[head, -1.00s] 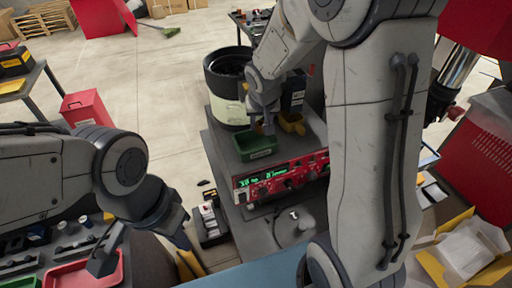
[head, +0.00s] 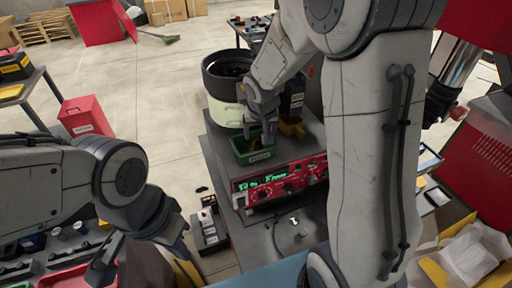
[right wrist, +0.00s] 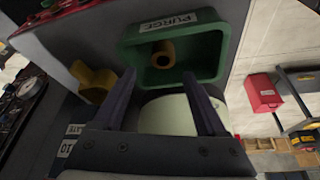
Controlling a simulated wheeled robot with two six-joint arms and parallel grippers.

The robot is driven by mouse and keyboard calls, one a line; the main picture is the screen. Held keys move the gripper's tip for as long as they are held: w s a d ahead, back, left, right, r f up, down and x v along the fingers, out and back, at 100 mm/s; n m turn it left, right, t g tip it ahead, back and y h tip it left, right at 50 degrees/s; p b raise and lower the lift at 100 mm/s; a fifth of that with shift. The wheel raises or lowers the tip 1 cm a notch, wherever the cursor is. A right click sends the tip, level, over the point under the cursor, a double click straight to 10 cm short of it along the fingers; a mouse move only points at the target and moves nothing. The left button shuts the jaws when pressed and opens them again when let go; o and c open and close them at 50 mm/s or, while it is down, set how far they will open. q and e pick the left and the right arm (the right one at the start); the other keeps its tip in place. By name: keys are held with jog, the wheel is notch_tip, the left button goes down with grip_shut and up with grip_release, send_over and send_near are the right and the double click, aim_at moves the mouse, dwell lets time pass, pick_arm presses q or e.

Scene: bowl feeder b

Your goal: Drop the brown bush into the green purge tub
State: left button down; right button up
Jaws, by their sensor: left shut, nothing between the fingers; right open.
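The green purge tub (right wrist: 217,54) is right in front of my right gripper in the right wrist view, its PURGE label facing up in the picture. The brown bush (right wrist: 163,56) lies inside it, with its dark bore showing. My right gripper (right wrist: 160,82) is open, its two fingers apart at the tub's near side and nothing between them. In the head view the tub (head: 259,157) sits on top of the red-fronted unit, with my right gripper (head: 264,140) just above it; the bush is too small to make out there. My left gripper (head: 104,264) is shut and empty at the lower left.
A round bowl feeder (head: 226,112) stands behind the tub. The red control panel (head: 280,181) is in front. A red tray (head: 68,279) is near my left gripper.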

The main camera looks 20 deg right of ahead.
jog(key=b+v, duration=0.2)
jog(key=v, duration=0.8)
jog(key=shift+s+a, duration=0.1)
jog(key=s+a+f+n+g+b, duration=0.1)
jog(key=s+a+f+n+b, duration=0.1)
jog(key=s, duration=0.6)
jog(key=s+a+f+n+g+y+b, duration=0.1)
jog(key=s+a+f+n+b, duration=0.1)
jog(key=s+a+f+n, duration=0.3)
jog(key=s+a+f+n+g+y+b, duration=0.1)
jog(key=s+a+f+n+g+b, duration=0.1)
jog(key=s+a+f, duration=0.4)
jog(key=s+a+n, duration=0.1)
jog(key=s, duration=0.4)
jog(key=shift+s+n, duration=0.3)
jog(key=shift+s, duration=0.05)
